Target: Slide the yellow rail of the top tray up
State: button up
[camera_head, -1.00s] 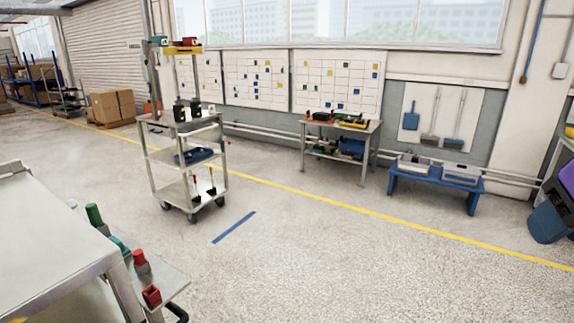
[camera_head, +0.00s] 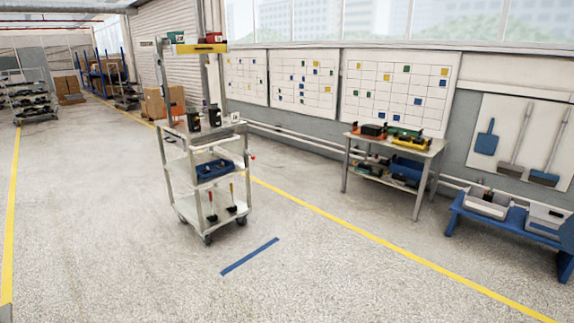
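A tall grey trolley (camera_head: 178,185) with several shelves stands on the floor left of the middle in the head view. A yellow rail (camera_head: 201,48) runs along the front of its top tray, high between the uprights. A green item (camera_head: 177,38) and a red item (camera_head: 211,37) are on that top tray. The rail looks roughly level; its exact height setting is too small to tell. My gripper is not in view.
Black items (camera_head: 204,118) stand on the trolley's upper shelf and a blue bin (camera_head: 215,169) on the middle one. A loaded table (camera_head: 363,141) and a blue bench (camera_head: 497,220) stand to the right. The floor around the blue tape (camera_head: 250,257) is clear.

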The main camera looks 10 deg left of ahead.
aim_at(181, 49)
jog(key=i+j+u, duration=0.15)
jog(key=i+u, duration=0.15)
jog(key=i, duration=0.25)
jog(key=i+u, duration=0.25)
jog(key=i, duration=0.3)
jog(key=i+u, duration=0.3)
jog(key=i, duration=0.25)
jog(key=i+l+u, duration=0.25)
jog(key=i, duration=0.25)
jog(key=i+u, duration=0.4)
jog(key=i, duration=1.15)
